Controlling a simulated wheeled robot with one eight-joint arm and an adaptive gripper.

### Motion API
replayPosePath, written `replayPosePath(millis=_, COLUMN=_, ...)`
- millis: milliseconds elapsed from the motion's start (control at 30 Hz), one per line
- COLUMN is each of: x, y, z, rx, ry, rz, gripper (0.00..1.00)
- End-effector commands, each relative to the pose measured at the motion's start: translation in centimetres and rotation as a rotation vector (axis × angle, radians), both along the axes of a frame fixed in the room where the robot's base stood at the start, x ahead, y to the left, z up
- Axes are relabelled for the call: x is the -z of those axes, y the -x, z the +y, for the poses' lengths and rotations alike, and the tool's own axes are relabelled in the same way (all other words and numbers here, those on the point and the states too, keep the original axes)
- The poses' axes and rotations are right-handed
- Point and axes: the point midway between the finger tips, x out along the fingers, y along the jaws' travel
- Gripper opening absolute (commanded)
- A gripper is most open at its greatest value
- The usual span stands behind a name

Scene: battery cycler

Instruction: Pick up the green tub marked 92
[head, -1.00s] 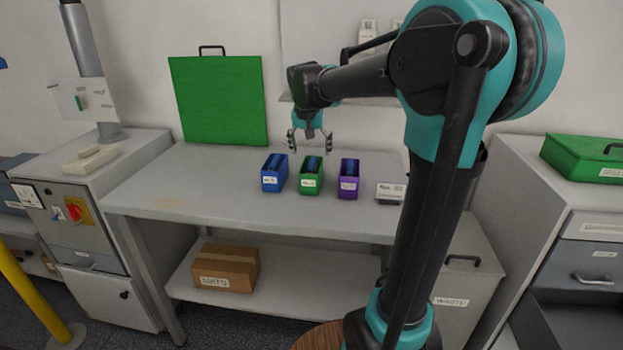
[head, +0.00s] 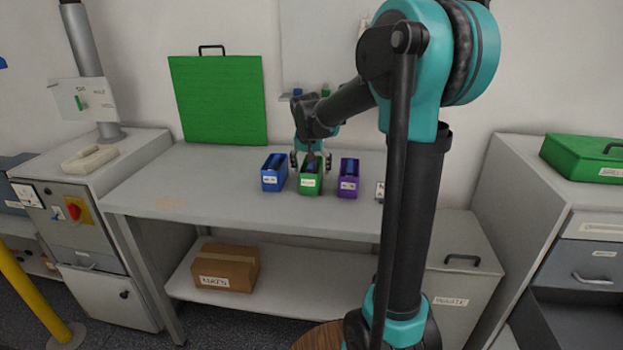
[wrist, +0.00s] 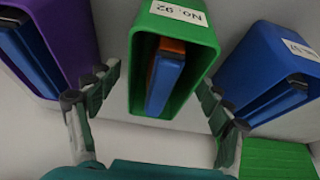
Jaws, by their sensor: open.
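The green tub (head: 311,184) stands upright on the table between two other tubs. In the wrist view the green tub (wrist: 193,30) carries a label reading No. 92 and holds a blue and orange block (wrist: 165,76). My gripper (head: 311,162) is above the green tub, pointing down. In the wrist view my open gripper (wrist: 158,100) has one finger on either side of the tub, apart from its walls as far as I can tell. Nothing is held.
A blue tub (head: 270,181) stands close on the left and a purple tub (head: 347,187) close on the right, each holding blue items. The gaps are narrow. A green panel (head: 218,100) leans at the back wall. The left of the table (head: 160,185) is clear.

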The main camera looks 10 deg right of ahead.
Motion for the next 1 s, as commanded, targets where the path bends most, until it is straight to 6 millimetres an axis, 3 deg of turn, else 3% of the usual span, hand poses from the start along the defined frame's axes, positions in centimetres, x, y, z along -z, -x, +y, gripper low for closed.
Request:
replayPosePath(millis=833, x=0.46, y=0.00, z=-0.01, rx=0.000, ry=0.000, rz=0.000, gripper=0.79)
replayPosePath(millis=1000, x=0.46, y=0.00, z=-0.01, rx=0.000, ry=0.000, rz=0.000, gripper=0.59)
